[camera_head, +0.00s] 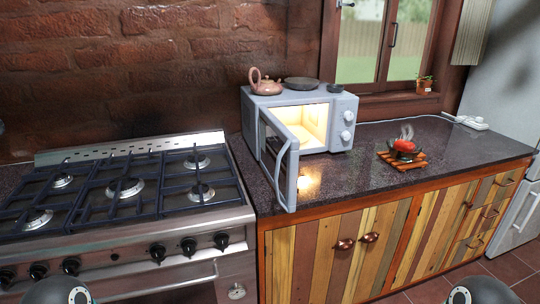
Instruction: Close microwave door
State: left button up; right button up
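A light grey microwave (349,110) stands on the dark countertop, its lit interior showing. Its door (280,165) is hinged on the left side and stands wide open, swung out towards the front edge of the counter. A curved handle (281,182) runs along the door's free edge. Two round knobs are on the microwave's right front panel. Rounded dark and silver parts of my own arms show at the bottom left and bottom right edges. Neither of my grippers can be seen.
A gas stove (125,190) stands left of the counter. A teapot (265,83) and dark dishes (301,83) sit on the microwave. A steaming bowl with red food (404,148) rests on a wooden trivet (388,159) to the right. Counter space between microwave and trivet is clear.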

aim_at(279, 158)
jog(key=i, duration=0.45)
jog(key=u, duration=0.25)
jog(key=k, duration=0.45)
jog(key=u, duration=0.35)
jog(key=i, duration=0.15)
jog(key=u, duration=1.55)
jog(key=i, duration=0.8)
jog(key=z, duration=3.45)
jog(key=k, duration=0.1)
jog(key=u, duration=1.7)
